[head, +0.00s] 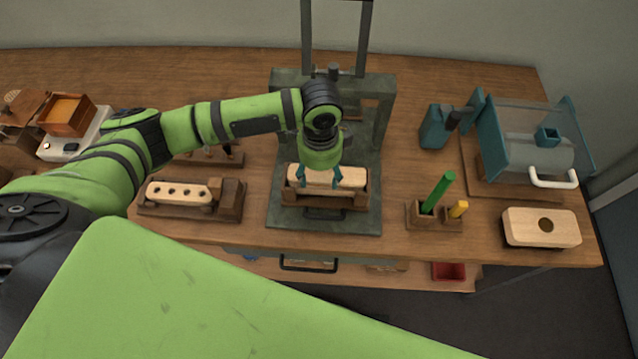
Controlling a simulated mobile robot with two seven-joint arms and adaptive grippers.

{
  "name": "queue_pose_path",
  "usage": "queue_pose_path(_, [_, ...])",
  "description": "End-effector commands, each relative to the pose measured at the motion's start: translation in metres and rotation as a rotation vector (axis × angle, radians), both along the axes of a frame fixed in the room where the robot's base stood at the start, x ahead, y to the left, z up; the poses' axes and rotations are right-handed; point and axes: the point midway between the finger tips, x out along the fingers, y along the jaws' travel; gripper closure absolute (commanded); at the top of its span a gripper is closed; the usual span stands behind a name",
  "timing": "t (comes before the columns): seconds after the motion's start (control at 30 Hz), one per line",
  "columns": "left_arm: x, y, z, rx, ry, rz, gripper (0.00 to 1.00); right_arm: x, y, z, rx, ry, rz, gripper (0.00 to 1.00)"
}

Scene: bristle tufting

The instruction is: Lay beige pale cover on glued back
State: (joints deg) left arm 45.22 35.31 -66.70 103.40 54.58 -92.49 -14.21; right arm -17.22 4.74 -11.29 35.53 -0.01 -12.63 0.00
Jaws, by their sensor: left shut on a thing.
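The pale beige cover (352,178) is a long wooden piece at the press, level over the brown wooden cradle (348,202). My left gripper (319,180) comes down from above and is shut on it, with a teal finger on each side. The glued back is not visible; the cover and gripper hide what lies beneath, so I cannot tell whether the cover touches it. My right gripper is not in view.
The dark press frame (282,90) rises behind the cradle. A block with holes (178,192) sits in a holder at left.

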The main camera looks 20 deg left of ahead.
Motion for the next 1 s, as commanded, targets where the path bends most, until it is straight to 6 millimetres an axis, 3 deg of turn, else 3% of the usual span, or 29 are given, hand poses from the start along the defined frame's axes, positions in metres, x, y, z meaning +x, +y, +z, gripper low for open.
queue_pose_path(0.47, [0.004,0.001,0.0,-0.001,0.001,-0.001,0.69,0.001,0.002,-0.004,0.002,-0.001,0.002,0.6])
queue_pose_path(1.0, [0.004,0.001,0.0,0.001,0.001,0.0,0.69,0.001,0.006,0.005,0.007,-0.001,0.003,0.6])
